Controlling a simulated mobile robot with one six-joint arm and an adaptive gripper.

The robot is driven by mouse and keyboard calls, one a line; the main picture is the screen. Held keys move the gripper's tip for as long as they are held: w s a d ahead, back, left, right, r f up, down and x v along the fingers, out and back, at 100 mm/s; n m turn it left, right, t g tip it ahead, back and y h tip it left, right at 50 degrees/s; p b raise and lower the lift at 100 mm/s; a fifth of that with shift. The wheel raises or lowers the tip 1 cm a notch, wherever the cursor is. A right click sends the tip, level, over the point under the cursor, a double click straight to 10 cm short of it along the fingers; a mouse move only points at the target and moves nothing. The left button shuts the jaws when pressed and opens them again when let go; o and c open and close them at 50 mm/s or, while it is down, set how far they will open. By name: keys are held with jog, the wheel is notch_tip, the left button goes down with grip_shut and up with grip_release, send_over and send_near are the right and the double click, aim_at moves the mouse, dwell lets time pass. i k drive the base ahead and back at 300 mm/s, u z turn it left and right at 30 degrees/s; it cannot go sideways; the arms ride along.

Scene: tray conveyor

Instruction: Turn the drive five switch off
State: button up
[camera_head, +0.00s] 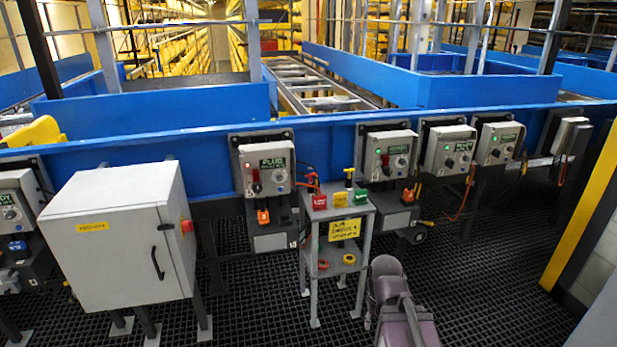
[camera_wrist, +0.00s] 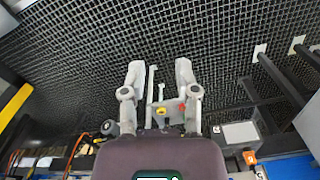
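Several grey control boxes with small knobs and green-lit displays hang along the blue conveyor in the head view: one at the left edge (camera_head: 17,200), one left of centre (camera_head: 247,160), and three to the right, (camera_head: 372,143), (camera_head: 433,155) and (camera_head: 487,150). The labels are too small to tell which is drive five. My gripper (camera_wrist: 159,72) shows in the wrist view, open and empty, over the dark floor grating and apart from every box. It is not visible in the head view.
A grey cabinet (camera_head: 110,235) with a red knob stands at left. A small stand (camera_head: 353,213) with red, green and yellow items and a yellow sign stands near the centre. Grating (camera_head: 480,290) is clear at front right.

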aim_at(257, 187)
jog(key=k, duration=0.65)
jog(key=z, duration=0.55)
jog(key=i, duration=1.75)
jog(key=u, duration=0.6)
